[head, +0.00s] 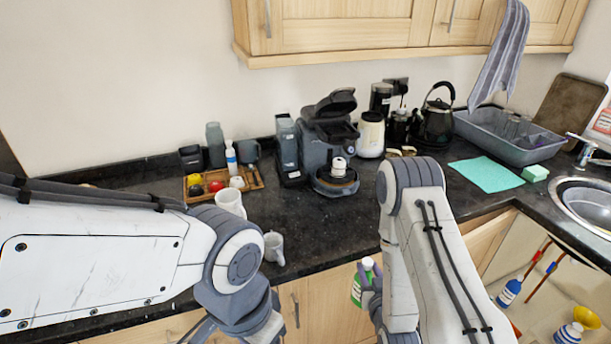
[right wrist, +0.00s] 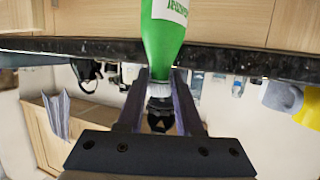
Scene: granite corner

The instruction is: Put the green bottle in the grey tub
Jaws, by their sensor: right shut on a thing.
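The green bottle (head: 357,291), with a white cap and a pale label, is in front of the lower cupboard doors, below the counter's front edge. My right gripper (head: 371,280) is shut on it. In the right wrist view the jaws (right wrist: 159,85) are around the bottle's cap and neck, and the green body (right wrist: 163,45) extends beyond the fingertips. The grey tub (head: 505,150) stands on the counter at the back right, well away from the bottle, with some clear and dark items in it. My left arm comes in from the left; its fingertips are out of view.
A teal cloth (head: 486,174) and a green sponge (head: 535,173) lie before the tub. A black kettle (head: 436,122) stands left of it, and the sink (head: 588,203) is at right. A coffee machine (head: 330,140), mugs and a wooden tray (head: 205,194) stand farther left. A towel (head: 500,55) hangs above the tub.

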